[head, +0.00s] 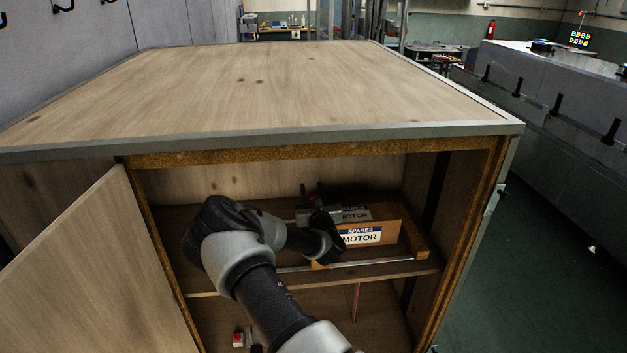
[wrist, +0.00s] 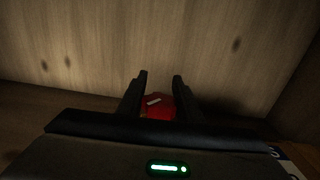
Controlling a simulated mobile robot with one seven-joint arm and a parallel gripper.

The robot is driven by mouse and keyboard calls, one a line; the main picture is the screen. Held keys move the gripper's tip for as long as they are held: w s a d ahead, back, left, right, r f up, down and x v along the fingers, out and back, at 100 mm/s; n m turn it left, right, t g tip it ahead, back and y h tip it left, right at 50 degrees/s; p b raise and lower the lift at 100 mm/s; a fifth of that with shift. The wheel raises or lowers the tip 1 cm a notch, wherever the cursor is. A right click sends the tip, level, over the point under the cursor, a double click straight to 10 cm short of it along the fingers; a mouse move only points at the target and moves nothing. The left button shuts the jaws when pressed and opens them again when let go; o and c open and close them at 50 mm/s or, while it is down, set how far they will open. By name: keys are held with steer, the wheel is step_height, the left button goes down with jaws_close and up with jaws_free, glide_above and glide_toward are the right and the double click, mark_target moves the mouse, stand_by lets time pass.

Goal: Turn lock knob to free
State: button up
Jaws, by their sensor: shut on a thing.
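A red knob (wrist: 158,106) with a white pointer mark shows in the wrist view, between the two black fingers of my gripper (wrist: 160,77). My gripper is shut on this knob, and the fingers stand on either side of it. The white mark lies slanted, nearer level than upright in that view. The lower part of the knob is hidden behind my gripper's body. In the head view my arm reaches into the open cabinet, to the upper shelf. There my wrist hides most of the knob's surroundings.
A box labelled SPARES MOTOR (head: 362,236) stands on the shelf right beside my wrist. An open door (head: 95,275) is at the left. A small red-topped thing (head: 238,338) sits lower down.

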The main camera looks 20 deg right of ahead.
steer(key=shift+a+n+y+p, duration=0.25)
steer(key=shift+n+y+p, duration=0.35)
steer(key=shift+y+p, duration=0.35)
steer(key=shift+r, duration=0.1)
steer(key=o, duration=1)
steer(key=shift+w, duration=0.1)
steer(key=shift+o, duration=0.2)
step_height(320, 180, up, 10)
